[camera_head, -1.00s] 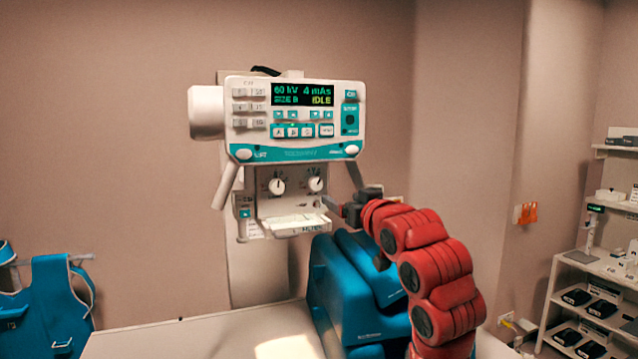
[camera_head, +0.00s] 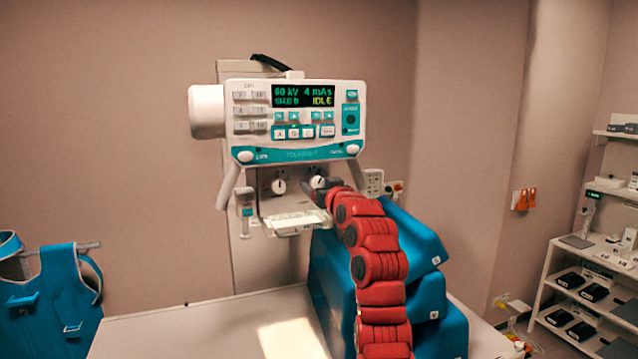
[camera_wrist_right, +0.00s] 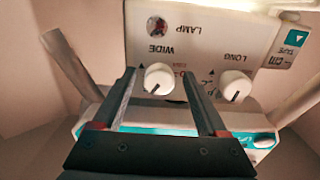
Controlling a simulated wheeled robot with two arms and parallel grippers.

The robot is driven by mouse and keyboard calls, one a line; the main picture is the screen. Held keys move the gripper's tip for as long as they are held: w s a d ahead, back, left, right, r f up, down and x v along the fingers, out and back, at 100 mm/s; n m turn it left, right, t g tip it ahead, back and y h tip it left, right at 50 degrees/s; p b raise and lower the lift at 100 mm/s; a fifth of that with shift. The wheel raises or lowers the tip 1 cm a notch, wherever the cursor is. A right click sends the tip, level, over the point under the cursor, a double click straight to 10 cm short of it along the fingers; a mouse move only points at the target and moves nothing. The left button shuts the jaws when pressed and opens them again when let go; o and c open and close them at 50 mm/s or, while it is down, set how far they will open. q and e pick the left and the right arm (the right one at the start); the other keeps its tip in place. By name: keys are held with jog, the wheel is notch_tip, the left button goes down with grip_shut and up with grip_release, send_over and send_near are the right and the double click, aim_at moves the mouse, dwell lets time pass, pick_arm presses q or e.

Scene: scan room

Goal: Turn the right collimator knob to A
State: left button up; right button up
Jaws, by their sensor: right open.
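The white right collimator knob (camera_head: 318,182) is on the panel under the console in the head view, partly hidden by my right gripper (camera_head: 312,190). The wrist view shows the panel upside down, with this knob (camera_wrist_right: 158,81) under the word WIDE. My right gripper (camera_wrist_right: 157,75) is open, with one finger on each side of the knob in the picture and a gap visible on both sides. I cannot tell how deep the fingers reach. The knob's dark pointer line points toward the console. My left gripper is not in view.
The left knob (camera_head: 279,186), labelled LONG, sits beside it in the wrist view (camera_wrist_right: 235,86). The console (camera_head: 300,120) hangs above, its screen reading IDLE. A white ledge (camera_head: 294,222) juts out below. Blue padded blocks (camera_head: 425,262) stand on the table behind my arm.

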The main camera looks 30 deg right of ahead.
grip_shut()
jog(key=shift+f+n+b, duration=0.15)
jog(key=shift+n+b, duration=0.15)
jog(key=shift+b, duration=0.45)
jog(key=n+b, duration=0.4)
jog(key=b, duration=0.2)
jog(key=shift+s, duration=0.1)
jog(key=n+b, duration=0.2)
jog(key=n, duration=0.1)
jog(key=shift+d, duration=0.1)
jog(key=shift+r+n+b, duration=0.2)
jog(key=shift+n+b, duration=0.1)
jog(key=shift+n, duration=0.5)
grip_release()
